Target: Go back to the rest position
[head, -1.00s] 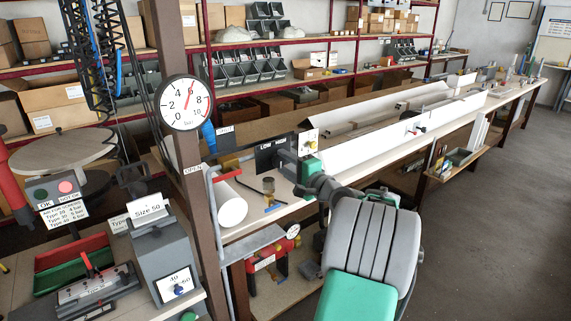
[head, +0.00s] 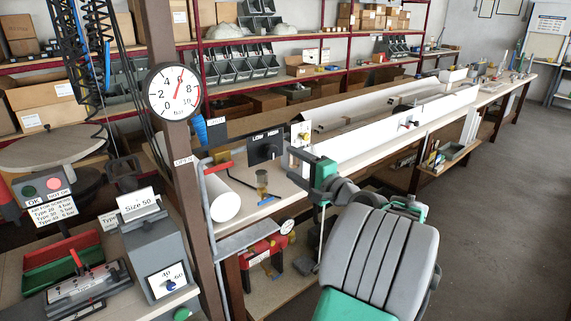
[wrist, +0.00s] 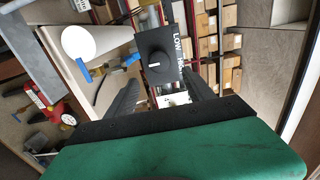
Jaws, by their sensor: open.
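My gripper (head: 312,172) is at the end of my grey and green arm, over the near edge of the long bench. It is apart from the black LOW/HIGH panel (head: 265,148), which stands to its left and beyond it. In the wrist view, the two dark fingers of my gripper (wrist: 165,98) are spread apart with nothing held between them. The black panel also shows there (wrist: 165,50), with its round knob and white mark facing me. I cannot tell which setting the knob is at.
A brown post with a round pressure gauge (head: 174,92), its needle near 6, stands to the left. A white roll (head: 222,198) and a jar (head: 262,184) are on the bench, and a red device (head: 262,252) is below. Open floor (head: 500,220) lies to the right.

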